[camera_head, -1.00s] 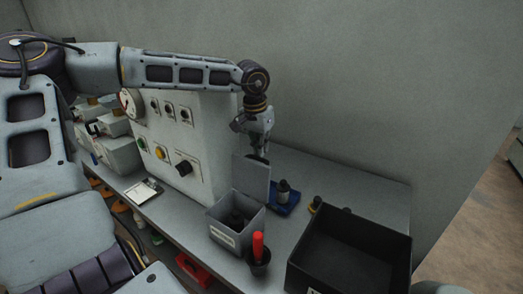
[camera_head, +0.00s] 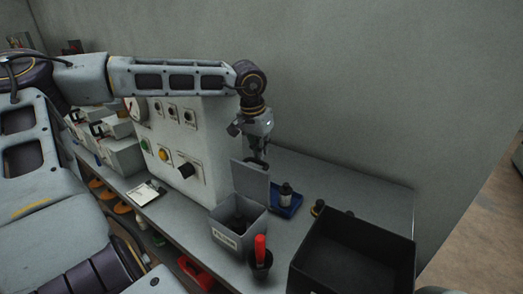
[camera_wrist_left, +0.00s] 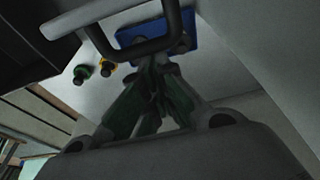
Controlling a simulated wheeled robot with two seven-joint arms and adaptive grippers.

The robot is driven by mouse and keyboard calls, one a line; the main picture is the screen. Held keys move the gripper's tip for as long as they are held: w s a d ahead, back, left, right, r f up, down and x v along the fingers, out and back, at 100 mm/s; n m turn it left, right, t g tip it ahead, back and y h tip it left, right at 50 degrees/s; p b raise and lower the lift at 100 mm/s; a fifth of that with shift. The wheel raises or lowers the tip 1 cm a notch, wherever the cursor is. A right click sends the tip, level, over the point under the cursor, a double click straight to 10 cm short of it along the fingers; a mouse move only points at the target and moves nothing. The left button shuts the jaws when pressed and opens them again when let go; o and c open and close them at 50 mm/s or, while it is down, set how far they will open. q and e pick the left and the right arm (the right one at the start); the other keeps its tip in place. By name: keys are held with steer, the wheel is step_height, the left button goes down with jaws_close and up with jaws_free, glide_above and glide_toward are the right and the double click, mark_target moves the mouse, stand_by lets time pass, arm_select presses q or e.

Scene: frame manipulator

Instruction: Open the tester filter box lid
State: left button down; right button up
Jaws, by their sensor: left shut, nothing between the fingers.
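The tester filter box (camera_head: 238,232) is a small grey open-topped box with a label on its front, standing on the bench. Its grey lid (camera_head: 250,183) stands raised at the back edge, and the inside of the box shows with a dark item in it. My left gripper (camera_head: 258,162) points down at the lid's top edge, just behind it. Its fingers are shut with nothing between them. In the left wrist view the fingers (camera_wrist_left: 158,62) reach toward a dark loop handle (camera_wrist_left: 143,50); whether they touch it I cannot tell. My right gripper is out of view.
A blue tray (camera_head: 287,207) with a dark bottle (camera_head: 286,190) stands right behind the lid. A red-handled tool in a black cup (camera_head: 261,264) is in front. A large black bin (camera_head: 352,255) is at right. A white control cabinet (camera_head: 190,150) stands at left.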

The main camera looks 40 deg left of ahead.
arm_select(q)
steer(key=v, duration=1.2)
steer(key=shift+w, duration=0.1)
stand_by(0.5)
